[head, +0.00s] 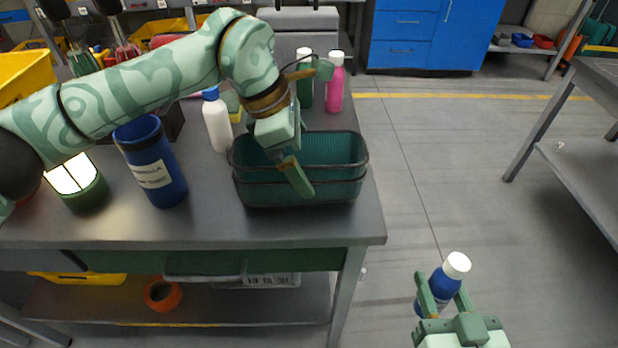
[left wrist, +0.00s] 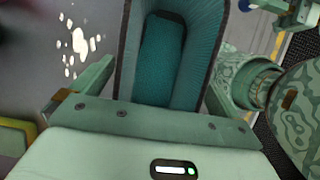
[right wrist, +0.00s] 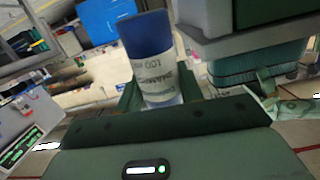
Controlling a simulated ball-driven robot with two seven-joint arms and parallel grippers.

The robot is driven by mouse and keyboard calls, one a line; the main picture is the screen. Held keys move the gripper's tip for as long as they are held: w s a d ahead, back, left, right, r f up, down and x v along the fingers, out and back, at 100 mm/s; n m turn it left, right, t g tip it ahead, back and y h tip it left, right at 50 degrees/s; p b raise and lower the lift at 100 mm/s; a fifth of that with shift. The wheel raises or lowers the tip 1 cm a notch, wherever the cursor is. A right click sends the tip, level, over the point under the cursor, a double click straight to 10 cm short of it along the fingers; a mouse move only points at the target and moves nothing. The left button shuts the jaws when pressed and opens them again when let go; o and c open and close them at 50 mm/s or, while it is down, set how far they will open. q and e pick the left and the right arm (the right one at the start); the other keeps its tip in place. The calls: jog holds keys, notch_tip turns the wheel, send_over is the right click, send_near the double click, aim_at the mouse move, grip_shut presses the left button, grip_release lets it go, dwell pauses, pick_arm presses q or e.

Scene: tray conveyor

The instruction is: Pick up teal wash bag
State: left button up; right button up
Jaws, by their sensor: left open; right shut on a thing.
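The teal wash bag (head: 338,190) is an open-topped, ribbed, basket-like thing with a dark rim near the table's right end. My left gripper (head: 292,170) is over it from above, one finger in front of its near side. In the left wrist view the bag (left wrist: 215,45) lies between the open fingers; I cannot tell whether they touch it. My right gripper (head: 437,295) is shut on a blue bottle with a white cap (head: 446,276), off the table's right edge. The bottle (right wrist: 160,70) fills the middle of the right wrist view, labelled.
On the grey table (head: 215,215) stand a blue canister (head: 150,165), a lit lantern (head: 82,190), a white bottle with a blue cap (head: 217,122), a green bottle (head: 305,90) and a pink bottle (head: 335,88). Clear floor lies right of the table.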

aim_at(456, 278)
pick_arm(q)
jog(key=shift+d+f, duration=0.25)
jog(key=shift+f, duration=0.4)
pick_arm(e)
jog(key=shift+w+f, duration=0.1)
jog(key=shift+f, duration=0.3)
pick_arm(q)
jog(key=shift+r, duration=0.2)
pick_arm(e)
jog(key=shift+r, duration=0.15)
pick_arm(q)
jog(key=c, duration=1.1)
